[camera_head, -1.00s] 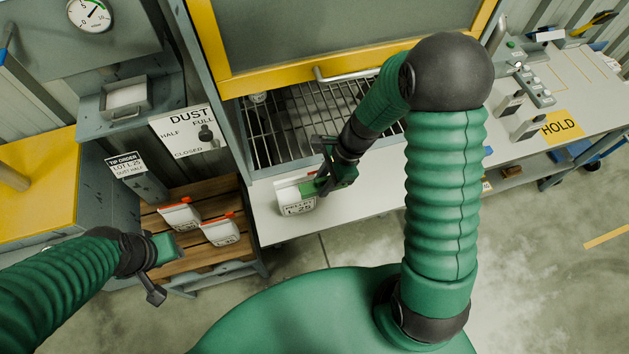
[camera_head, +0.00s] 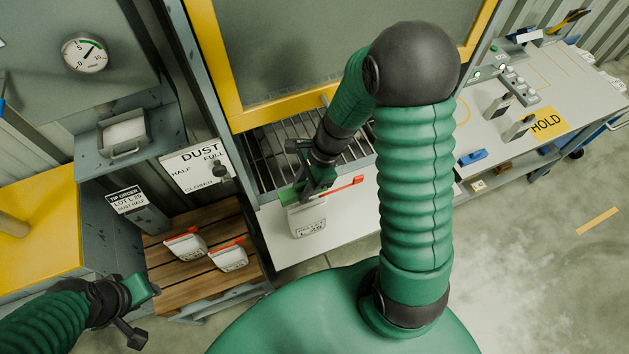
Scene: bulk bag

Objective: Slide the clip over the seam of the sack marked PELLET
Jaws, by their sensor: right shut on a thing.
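The sack marked PELLET (camera_head: 308,218) is pale with a dark printed label and stands on the white bench top below the grate. A red clip (camera_head: 343,187) lies across its top edge at a slant, and its right end sticks out past the sack. My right gripper (camera_head: 312,186) is at the sack's top and shut on the clip; its fingers hide the clip's left part and much of the seam. How far the clip covers the seam cannot be told. My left gripper (camera_head: 145,290) is at the lower left, away from the sack; its fingertips are unclear.
Two pale sacks with red clips (camera_head: 185,246) (camera_head: 230,258) lie on a wooden pallet (camera_head: 175,285). The metal grate (camera_head: 275,160) is behind my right gripper. A blue item (camera_head: 472,157) and a yellow HOLD sign (camera_head: 547,122) are on the bench to the right.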

